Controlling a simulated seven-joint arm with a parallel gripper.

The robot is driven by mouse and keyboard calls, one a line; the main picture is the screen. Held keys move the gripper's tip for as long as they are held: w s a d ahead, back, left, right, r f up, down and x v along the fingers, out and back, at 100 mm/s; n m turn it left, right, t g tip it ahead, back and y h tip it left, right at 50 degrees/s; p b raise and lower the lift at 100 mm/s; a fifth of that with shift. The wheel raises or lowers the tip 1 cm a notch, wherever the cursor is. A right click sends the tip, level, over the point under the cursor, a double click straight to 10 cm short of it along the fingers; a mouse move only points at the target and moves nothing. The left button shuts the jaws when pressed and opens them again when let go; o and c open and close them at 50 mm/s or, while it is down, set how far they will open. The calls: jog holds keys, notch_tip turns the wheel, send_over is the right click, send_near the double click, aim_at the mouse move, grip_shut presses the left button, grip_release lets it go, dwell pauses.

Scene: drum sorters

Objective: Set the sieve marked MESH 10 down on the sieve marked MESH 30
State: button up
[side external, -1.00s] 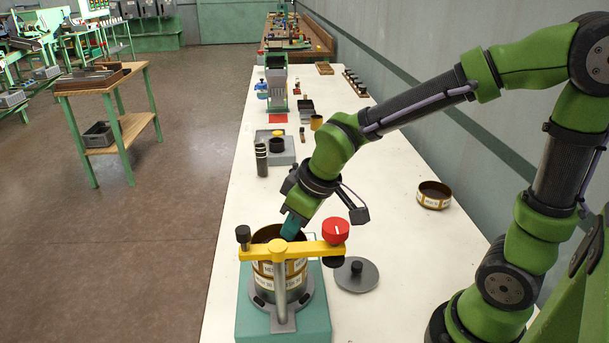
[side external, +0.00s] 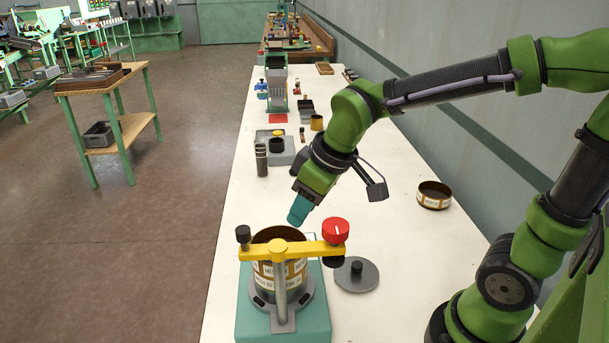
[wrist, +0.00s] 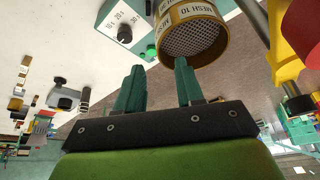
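The brass sieve marked MESH 10 (wrist: 190,32) shows at the top of the wrist view, its mesh visible inside the rim. A second label reading MESH shows just beyond it, its number hard to read. In the side view the sieve stack (side external: 265,275) stands upright in the teal machine, partly hidden by the yellow clamp bar; its labels are too small to read surely. My gripper (wrist: 158,85) is open and empty, its two teal fingers apart. In the side view my gripper (side external: 297,222) is above and behind the stack, clear of it.
The yellow bar (side external: 315,249) with its red knob (side external: 335,231) crosses in front of the stack. A grey lid (side external: 356,274) lies to the right. Another brass sieve (side external: 433,196) stands farther right. The bench between them is clear.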

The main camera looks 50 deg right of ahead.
jog(key=v, duration=1.1)
jog(key=shift+r, duration=0.1)
jog(key=s+d+f+m+t, duration=0.2)
jog(key=s+d+f+m, duration=0.2)
jog(key=d+f+m, duration=0.1)
jog(key=shift+s+f+m+t+y, duration=0.2)
jog(key=shift+f+m+t+y, duration=0.2)
jog(key=shift+f+m, duration=0.5)
